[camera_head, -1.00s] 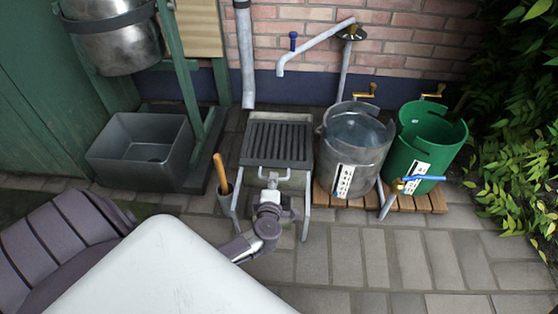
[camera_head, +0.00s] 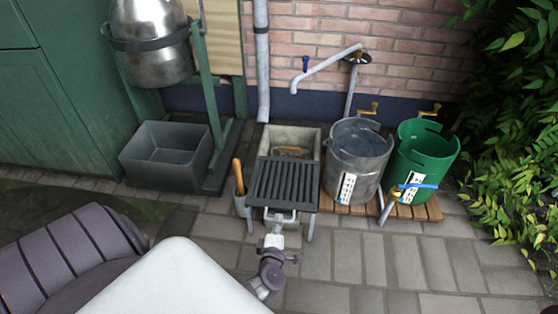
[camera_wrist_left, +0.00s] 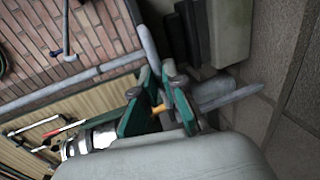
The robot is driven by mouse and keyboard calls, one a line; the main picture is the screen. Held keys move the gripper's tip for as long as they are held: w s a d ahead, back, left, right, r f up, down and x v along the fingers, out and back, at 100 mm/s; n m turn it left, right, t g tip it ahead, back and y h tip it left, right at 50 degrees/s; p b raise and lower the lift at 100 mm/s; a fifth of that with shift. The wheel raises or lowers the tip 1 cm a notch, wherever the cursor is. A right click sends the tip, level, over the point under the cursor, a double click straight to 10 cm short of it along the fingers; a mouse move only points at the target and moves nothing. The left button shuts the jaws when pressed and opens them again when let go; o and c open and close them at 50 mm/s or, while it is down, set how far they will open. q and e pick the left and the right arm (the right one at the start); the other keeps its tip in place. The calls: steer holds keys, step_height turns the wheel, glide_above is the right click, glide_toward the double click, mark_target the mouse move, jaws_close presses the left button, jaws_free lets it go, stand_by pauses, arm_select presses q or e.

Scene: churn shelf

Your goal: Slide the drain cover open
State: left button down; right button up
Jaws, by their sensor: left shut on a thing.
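The cover sits toward the front of the basin. Behind it the back part of the basin is open, with something brownish inside. A pale bar handle is on the cover's front edge. My left gripper (camera_head: 276,221) is shut on this handle, in front of the cover. In the left wrist view my left gripper's fingers (camera_wrist_left: 166,82) are close together, and the handle is hard to make out. My right gripper is not in view.
A metal bucket (camera_head: 357,160) and a green bucket (camera_head: 420,160) stand on a wooden slatted base to the right. A grey tub (camera_head: 165,157) stands left, below a metal drum (camera_head: 150,42). A wooden-handled tool (camera_head: 238,177) stands beside the drain. Paving in front is clear.

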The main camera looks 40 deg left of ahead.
arm_select(q)
steer(key=shift+f, duration=0.1)
steer(key=c, duration=1.2)
jaws_free()
steer(key=shift+c, duration=0.2)
steer(key=shift+r, duration=0.2)
step_height(320, 180, up, 10)
steer(key=shift+f, duration=0.15)
